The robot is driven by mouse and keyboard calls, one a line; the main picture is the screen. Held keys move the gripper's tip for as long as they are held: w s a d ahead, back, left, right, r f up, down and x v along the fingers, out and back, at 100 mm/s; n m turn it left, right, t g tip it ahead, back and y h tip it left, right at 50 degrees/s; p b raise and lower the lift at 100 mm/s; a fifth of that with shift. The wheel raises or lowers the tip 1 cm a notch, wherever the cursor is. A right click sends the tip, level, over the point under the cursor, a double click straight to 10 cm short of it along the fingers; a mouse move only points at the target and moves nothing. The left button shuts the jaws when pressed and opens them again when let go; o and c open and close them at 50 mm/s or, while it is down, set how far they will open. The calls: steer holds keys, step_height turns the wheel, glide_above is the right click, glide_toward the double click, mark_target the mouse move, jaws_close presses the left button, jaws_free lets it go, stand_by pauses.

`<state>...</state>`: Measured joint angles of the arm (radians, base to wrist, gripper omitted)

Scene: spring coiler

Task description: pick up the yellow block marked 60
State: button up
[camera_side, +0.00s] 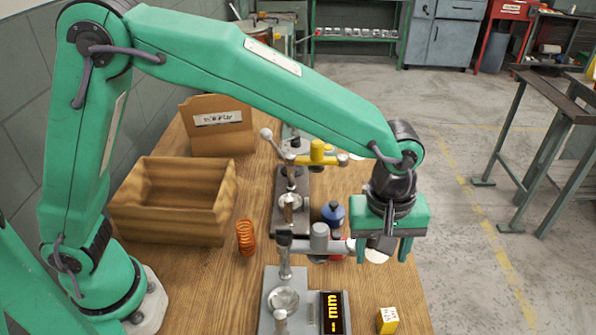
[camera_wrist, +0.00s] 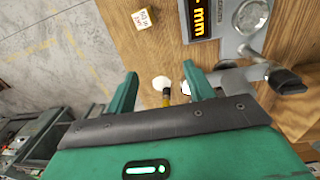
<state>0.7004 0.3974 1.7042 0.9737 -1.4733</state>
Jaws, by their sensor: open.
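The yellow block (camera_side: 387,320) sits on the wooden table near its front right edge in the side view. Its top is white with dark print too small to read. The block also shows in the wrist view (camera_wrist: 145,18) at the top, beyond my fingertips. My gripper (camera_side: 383,251) is open and empty, pointing down above the table and farther back than the block. In the wrist view my gripper (camera_wrist: 160,76) has its two green fingers spread apart, with nothing held between them.
A coiler (camera_side: 283,298) with a lit mm display (camera_side: 334,312) stands left of the block. An orange spring (camera_side: 246,237) and a wooden box (camera_side: 172,225) are farther left. A blue bottle (camera_side: 333,213) stands behind my gripper. Bare table surrounds the block.

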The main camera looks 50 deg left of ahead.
steer(key=n, duration=0.1)
glide_above(390, 315)
steer(key=shift+g+y, duration=0.3)
steer(key=f, duration=0.5)
steer(key=shift+d, duration=0.2)
steer(key=shift+f, duration=1.35)
steer(key=shift+a+f, duration=0.15)
steer(key=shift+f, duration=1.15)
steer(key=shift+a+f, duration=0.1)
steer(key=shift+f, duration=1.2)
steer(key=c, duration=1)
steer(key=shift+r, duration=0.2)
steer(key=shift+c, duration=0.2)
